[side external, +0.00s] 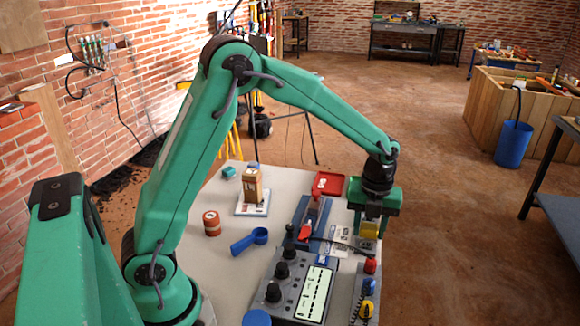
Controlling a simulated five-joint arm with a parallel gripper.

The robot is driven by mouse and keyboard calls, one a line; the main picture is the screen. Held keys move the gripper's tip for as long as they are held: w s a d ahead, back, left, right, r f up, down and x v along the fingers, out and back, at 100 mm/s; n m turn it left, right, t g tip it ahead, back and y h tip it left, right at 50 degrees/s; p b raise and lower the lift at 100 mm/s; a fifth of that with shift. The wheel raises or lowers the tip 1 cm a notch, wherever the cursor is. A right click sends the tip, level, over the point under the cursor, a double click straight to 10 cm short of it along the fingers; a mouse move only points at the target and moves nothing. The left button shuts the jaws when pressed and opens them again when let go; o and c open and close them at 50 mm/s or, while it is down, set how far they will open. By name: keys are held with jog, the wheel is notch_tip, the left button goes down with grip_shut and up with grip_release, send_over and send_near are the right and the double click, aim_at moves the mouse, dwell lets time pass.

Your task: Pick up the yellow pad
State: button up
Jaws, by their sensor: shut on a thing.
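The yellow pad (371,229) is a small yellow block near the right edge of the table. My gripper (370,222) points down over that edge and is shut on the yellow pad. Its fingers hide part of the pad. I cannot tell whether the pad touches the surface below it.
A grey control box with a display (300,290) stands at the front, with red, blue and yellow knobs (368,287) on its right. A red tray (328,184), a brown block (252,185), an orange-red can (211,223) and a blue scoop (249,241) lie on the table (195,262).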

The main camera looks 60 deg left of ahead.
jog(key=shift+r, duration=0.3)
dwell(0.4)
